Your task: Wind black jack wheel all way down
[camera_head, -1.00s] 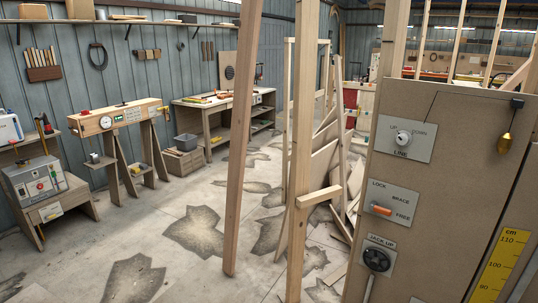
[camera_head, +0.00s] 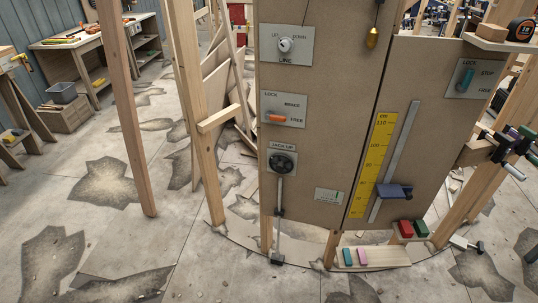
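The black jack wheel (camera_head: 283,161) is a round dark knob on a pale plate labelled JACK UP, low on the left part of the brown panel (camera_head: 330,120). A thin grey jack rod (camera_head: 280,195) runs down below it to a dark foot (camera_head: 277,259) near the floor. Neither of my grippers shows in the head view, so I cannot see any contact with the wheel.
Above the wheel are an orange LOCK/FREE lever (camera_head: 277,118) and a white LINE knob (camera_head: 285,45). To the right are a yellow cm scale (camera_head: 372,165) and a blue slider block (camera_head: 394,190). Wooden posts (camera_head: 125,120) stand at left; cracked floor lies open in front.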

